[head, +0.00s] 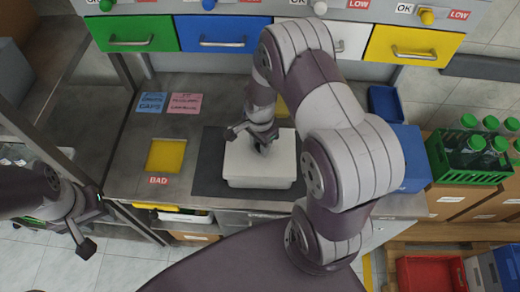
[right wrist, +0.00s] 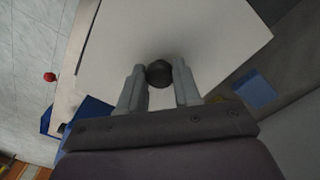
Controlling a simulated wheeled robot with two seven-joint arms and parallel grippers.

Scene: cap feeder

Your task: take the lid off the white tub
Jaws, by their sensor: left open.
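The white tub (head: 262,184) stands on a dark mat on the workbench, in the middle of the head view. Its white lid (head: 278,160) lies over it and shows large in the right wrist view (right wrist: 215,35). A dark round knob (right wrist: 159,74) stands up from the lid. My right gripper (right wrist: 160,75) comes down from above, with a finger on each side of the knob and the knob filling the gap between them. I cannot tell whether the lid is raised at all. My left gripper (head: 97,222) is open and empty, left of the bench.
The dark mat (head: 209,175) lies under the tub. A yellow square (head: 166,156) with a BAD label is left of it. Coloured drawers (head: 222,36) line the back. A green crate of bottles (head: 468,160) and a red bin (head: 430,272) stand at the right.

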